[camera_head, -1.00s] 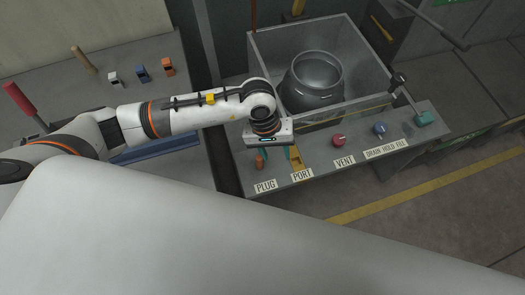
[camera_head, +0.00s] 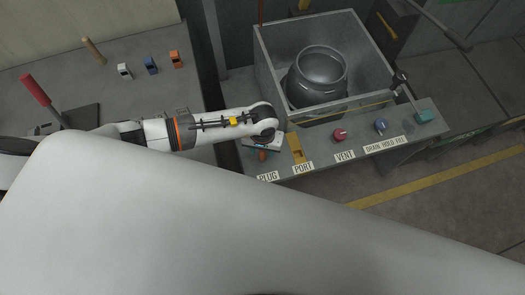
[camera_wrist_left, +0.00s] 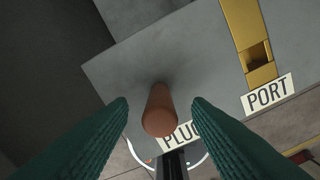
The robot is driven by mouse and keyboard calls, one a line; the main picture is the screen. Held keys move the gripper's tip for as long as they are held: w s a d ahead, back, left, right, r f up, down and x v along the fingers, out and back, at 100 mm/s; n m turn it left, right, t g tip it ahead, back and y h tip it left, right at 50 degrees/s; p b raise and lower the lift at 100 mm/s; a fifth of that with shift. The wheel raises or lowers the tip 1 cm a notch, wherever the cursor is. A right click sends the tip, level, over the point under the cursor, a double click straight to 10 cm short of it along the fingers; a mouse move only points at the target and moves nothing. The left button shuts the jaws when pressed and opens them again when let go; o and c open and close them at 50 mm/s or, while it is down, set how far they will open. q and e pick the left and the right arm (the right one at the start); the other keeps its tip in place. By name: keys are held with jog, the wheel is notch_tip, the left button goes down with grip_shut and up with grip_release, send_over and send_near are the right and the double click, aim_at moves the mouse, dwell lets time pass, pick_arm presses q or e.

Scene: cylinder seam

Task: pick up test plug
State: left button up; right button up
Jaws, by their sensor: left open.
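The test plug (camera_wrist_left: 160,112) is an orange-brown upright cylinder standing on the grey panel by the PLUG label. In the head view the plug (camera_head: 262,155) shows only in part, just below my left gripper (camera_head: 264,148). In the left wrist view my left gripper (camera_wrist_left: 160,104) is open, its two green ribbed fingers on either side of the plug with a gap on each side. Nothing is held. My right gripper is not in view.
The yellow PORT fitting (camera_wrist_left: 250,45) with a square hole lies to the plug's right. Beyond it are a red VENT knob (camera_head: 340,134), a blue knob (camera_head: 380,126) and a teal block (camera_head: 424,117). A grey open bin (camera_head: 268,75) holding a dark vessel (camera_head: 322,72) stands behind.

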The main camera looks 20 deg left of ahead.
pick_arm(q)
jog(key=shift+w+f, duration=0.1)
jog(key=shift+f, duration=0.6)
grip_shut()
jog(key=shift+r, duration=0.1)
